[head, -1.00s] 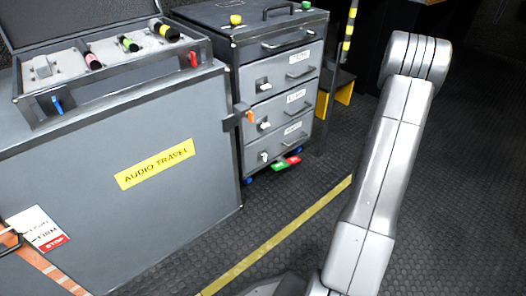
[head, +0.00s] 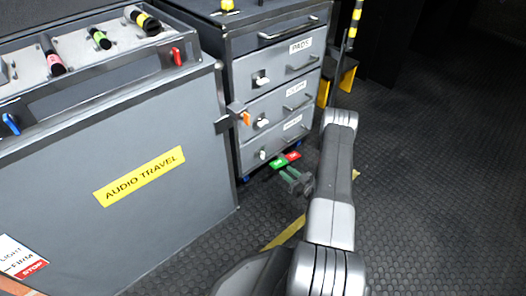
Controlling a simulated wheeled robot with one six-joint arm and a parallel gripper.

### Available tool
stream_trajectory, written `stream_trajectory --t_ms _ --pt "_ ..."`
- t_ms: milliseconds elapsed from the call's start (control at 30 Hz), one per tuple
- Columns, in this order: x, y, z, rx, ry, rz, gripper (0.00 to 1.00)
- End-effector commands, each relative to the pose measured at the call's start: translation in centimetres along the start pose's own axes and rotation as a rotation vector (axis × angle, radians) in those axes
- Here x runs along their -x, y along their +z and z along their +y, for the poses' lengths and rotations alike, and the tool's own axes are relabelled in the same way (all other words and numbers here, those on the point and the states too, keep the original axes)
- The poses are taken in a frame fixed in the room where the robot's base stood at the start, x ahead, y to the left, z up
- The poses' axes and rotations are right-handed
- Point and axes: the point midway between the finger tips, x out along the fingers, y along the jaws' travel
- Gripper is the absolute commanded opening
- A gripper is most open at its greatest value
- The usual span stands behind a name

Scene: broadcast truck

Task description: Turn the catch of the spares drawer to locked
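The grey drawer cabinet (head: 228,100) has three stacked drawers with white labels. The top label reads like "PADS" (head: 300,46); the lower two labels are too small to read surely, so I cannot tell which is the spares drawer. Each drawer has a small catch on its left: top catch (head: 261,79), middle catch (head: 262,122), bottom catch (head: 262,154). My gripper (head: 284,175) is low, in front of the cabinet's lower right, apart from the catches.
Dark floor (head: 430,200) is clear on the right.

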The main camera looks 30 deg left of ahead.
Motion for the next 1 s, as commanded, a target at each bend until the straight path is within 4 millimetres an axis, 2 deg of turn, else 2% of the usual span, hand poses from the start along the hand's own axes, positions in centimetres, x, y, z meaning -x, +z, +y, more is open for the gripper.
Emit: stream_trajectory --t_ms 167,267,700,833,1000 --pt "-1.0 0.2 -0.3 -0.005 -0.013 0.014 0.29" --pt "-2.4 0.3 -0.4 -0.003 -0.014 0.013 0.29" --pt "-11.2 0.2 -0.4 -0.003 -0.011 0.013 0.29" --pt "-12.8 0.2 -0.4 -0.004 -0.009 0.012 0.29" --pt "-13.7 0.0 -0.4 -0.004 -0.009 0.012 0.29"
